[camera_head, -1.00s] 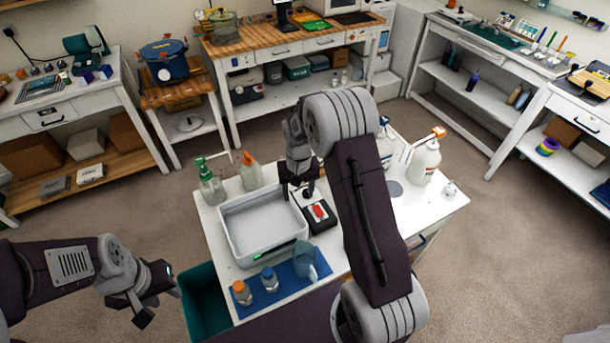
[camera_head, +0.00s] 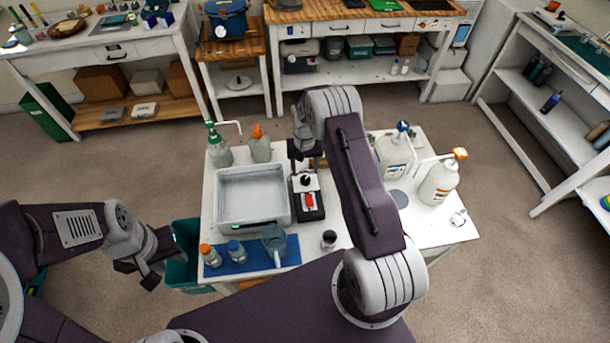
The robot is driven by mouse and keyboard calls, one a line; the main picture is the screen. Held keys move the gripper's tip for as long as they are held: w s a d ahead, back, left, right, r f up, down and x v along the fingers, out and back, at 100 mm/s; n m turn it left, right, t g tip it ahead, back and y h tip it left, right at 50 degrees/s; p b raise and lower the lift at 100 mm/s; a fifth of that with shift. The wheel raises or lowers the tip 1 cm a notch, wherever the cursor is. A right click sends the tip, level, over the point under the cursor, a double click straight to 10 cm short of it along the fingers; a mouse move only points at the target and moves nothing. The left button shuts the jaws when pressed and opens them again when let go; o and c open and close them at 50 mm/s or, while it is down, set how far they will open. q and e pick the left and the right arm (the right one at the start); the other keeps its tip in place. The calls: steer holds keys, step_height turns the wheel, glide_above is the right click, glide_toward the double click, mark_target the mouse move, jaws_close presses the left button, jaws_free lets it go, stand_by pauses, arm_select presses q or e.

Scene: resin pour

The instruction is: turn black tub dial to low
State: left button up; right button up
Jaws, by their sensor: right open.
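A small black unit (camera_head: 309,211) stands on the white table, right of the pale grey tray. Its top has a white panel with a dark knob (camera_head: 306,181) and a red part. I take this knob for the dial; its setting is too small to read. My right gripper (camera_head: 306,158) is open at the far end of the unit, just beyond the knob; I cannot tell if it touches. My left gripper (camera_head: 162,263) looks open and empty, left of the table near the teal bin.
The pale grey tray (camera_head: 253,227) is left of the unit. A blue mat (camera_head: 250,266) with two small bottles and a jug lies in front. A dark cup (camera_head: 329,240) stands nearby. Two pump bottles are behind the tray; white jugs (camera_head: 437,184) stand right.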

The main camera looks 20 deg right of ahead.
mark_target(305, 179)
step_height(305, 179, down, 5)
steer(key=shift+d+r+p, duration=0.1)
steer(key=shift+d+p, duration=0.05)
steer(key=shift+p, duration=0.35)
steer(key=shift+f, duration=0.55)
jaws_close()
